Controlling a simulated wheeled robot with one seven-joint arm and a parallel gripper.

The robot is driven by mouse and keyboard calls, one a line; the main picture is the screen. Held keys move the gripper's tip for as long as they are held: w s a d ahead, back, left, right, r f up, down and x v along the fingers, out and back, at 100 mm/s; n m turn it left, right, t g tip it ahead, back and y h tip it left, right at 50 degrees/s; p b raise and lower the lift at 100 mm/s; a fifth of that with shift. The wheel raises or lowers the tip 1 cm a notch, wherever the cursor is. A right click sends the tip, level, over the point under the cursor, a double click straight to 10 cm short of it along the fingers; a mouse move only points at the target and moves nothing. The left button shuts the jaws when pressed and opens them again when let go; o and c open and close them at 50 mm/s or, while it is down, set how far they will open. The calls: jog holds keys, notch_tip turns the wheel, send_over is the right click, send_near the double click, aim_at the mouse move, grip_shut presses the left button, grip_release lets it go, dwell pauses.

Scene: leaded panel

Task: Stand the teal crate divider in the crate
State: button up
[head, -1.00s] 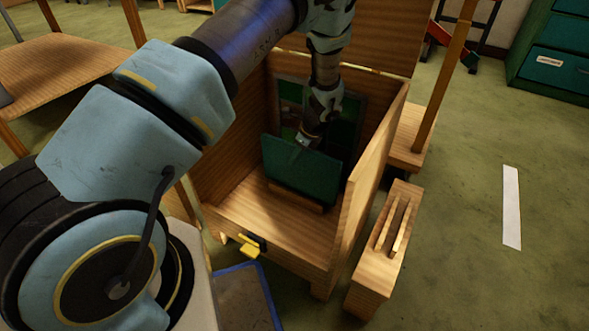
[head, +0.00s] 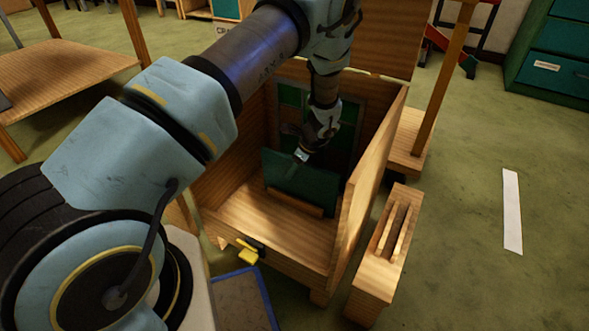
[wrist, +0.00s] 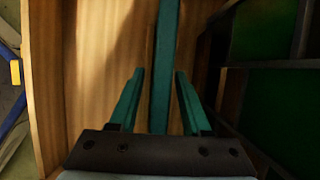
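The teal divider (head: 300,183) stands roughly upright inside the wooden crate (head: 345,220), across its middle. Its lower edge is behind a low wooden strip on the crate floor, so I cannot tell how it is seated. My gripper (head: 301,158) is at its top edge. In the wrist view, the divider (wrist: 162,75) runs between the two teal fingers of my gripper (wrist: 158,85). The fingers are open, with a visible gap on each side of the divider.
A dark-framed panel with green panes (head: 347,115) stands behind the divider in the crate. The crate walls rise close around my gripper. A slotted wooden block (head: 385,255) stands right of the crate. A yellow latch (head: 247,256) is on its front.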

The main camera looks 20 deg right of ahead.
jog(key=p+v, duration=0.3)
jog(key=v, duration=0.9)
jog(key=shift+r, duration=0.15)
jog(key=w+a+r+n+g+h, duration=0.1)
jog(key=a+r+n, duration=0.5)
jog(key=a, duration=0.3)
jog(key=w+a+r+n+g, duration=0.1)
jog(key=a+r+n, duration=0.55)
jog(key=a, duration=0.25)
jog(key=s+a+r+n+h, duration=0.1)
jog(key=s+a+r+n, duration=0.3)
jog(key=a+n, duration=0.3)
jog(key=s+a+r+n+h, duration=0.1)
jog(key=s+a+r+n, duration=0.4)
jog(key=a, duration=0.5)
jog(key=s+n, duration=0.1)
jog(key=n, duration=0.1)
jog(key=shift+s+a+r+n, duration=0.25)
jog(key=shift+a+r+n, duration=0.05)
jog(key=shift+n, duration=0.05)
jog(key=shift+r, duration=0.1)
